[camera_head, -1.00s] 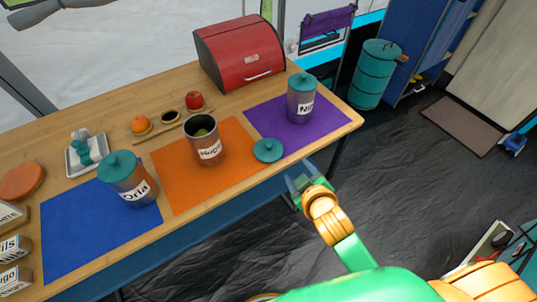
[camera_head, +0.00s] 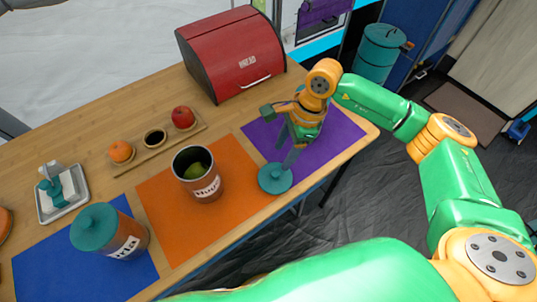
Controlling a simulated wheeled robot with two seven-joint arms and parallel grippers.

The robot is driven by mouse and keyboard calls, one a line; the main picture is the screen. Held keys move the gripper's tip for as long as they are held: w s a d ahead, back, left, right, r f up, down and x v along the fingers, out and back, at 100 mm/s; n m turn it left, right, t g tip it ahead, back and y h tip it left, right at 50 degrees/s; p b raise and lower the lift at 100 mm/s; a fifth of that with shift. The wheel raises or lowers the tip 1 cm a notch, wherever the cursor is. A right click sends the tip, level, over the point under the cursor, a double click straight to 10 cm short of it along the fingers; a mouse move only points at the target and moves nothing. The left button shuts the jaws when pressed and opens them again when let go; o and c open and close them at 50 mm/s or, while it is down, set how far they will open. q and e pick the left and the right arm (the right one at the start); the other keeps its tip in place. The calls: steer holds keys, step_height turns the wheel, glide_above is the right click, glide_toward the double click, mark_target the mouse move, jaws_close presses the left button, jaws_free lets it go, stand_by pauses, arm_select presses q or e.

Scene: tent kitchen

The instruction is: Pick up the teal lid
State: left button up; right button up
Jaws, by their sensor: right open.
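The teal lid (camera_head: 275,179) is a flat round disc with a knob. It lies near the table's front edge, by the seam of the orange and purple mats. My right gripper (camera_head: 285,157) is open and points down just above the lid, its fingertips close to the lid's far side; I cannot tell whether they touch it. The open Nugo canister (camera_head: 196,174) on the orange mat (camera_head: 172,217) has no lid and holds something green. My left gripper is not in view.
A canister with a teal lid (camera_head: 96,226) stands on the blue mat (camera_head: 40,270). The purple mat (camera_head: 335,135) is partly covered by my right arm, which hides the canister there. A red bread box (camera_head: 232,55), an apple (camera_head: 183,117) and an orange (camera_head: 121,151) stand behind.

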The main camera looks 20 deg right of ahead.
mark_target(276, 173)
steer(key=s+f+p, duration=0.1)
steer(key=s+a+f, duration=0.1)
steer(key=f, duration=0.1)
steer(key=shift+a+p, duration=0.2)
steer(key=shift+p, duration=0.15)
steer(key=x, duration=0.2)
steer(key=shift+w+f, duration=0.1)
steer(key=shift+f, duration=0.25)
steer(key=shift+w+f, duration=0.2)
steer(key=shift+w, duration=0.05)
steer(key=shift+s+r, duration=0.1)
steer(key=shift+s, duration=0.05)
steer(key=c, duration=0.9)
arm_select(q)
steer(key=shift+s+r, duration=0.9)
arm_select(e)
jaws_close()
